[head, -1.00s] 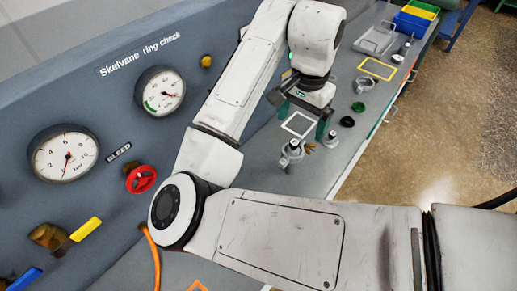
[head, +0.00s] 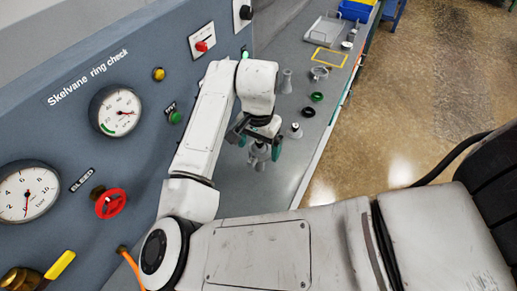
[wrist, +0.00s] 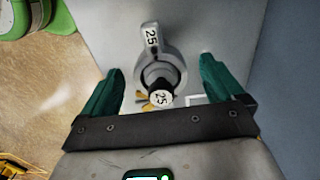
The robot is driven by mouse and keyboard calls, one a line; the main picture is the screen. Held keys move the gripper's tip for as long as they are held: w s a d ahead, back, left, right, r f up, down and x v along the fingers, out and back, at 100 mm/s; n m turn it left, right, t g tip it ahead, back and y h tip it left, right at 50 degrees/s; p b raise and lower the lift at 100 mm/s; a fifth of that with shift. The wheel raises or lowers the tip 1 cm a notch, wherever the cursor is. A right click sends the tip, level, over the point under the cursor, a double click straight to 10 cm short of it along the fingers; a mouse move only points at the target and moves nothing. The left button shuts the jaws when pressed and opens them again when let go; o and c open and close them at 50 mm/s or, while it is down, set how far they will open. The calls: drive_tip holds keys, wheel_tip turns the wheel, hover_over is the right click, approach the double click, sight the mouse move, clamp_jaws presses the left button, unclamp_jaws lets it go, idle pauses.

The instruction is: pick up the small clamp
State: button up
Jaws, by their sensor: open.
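My gripper (head: 259,146) is open, with its teal fingers pointing down at the bench. In the wrist view its two fingers (wrist: 160,75) stand on either side of a grey ring-shaped piece with brass wing parts (wrist: 144,102), which looks like the small clamp. A gap shows on both sides. In the head view the fitting (head: 257,162) is partly hidden by my fingers. A second metal ring (head: 320,72) lies farther back.
Another fitting (head: 295,131) stands close to the right of my gripper. A black ring (head: 308,112), a green ring (head: 317,97) and a cone-shaped piece (head: 286,82) are beyond it. A gauge panel (head: 120,110) with a red handwheel (head: 110,203) rises on the left.

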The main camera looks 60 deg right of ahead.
drive_tip(key=shift+f, duration=0.15)
drive_tip(key=c, duration=1.1)
drive_tip(key=shift+c, duration=0.3)
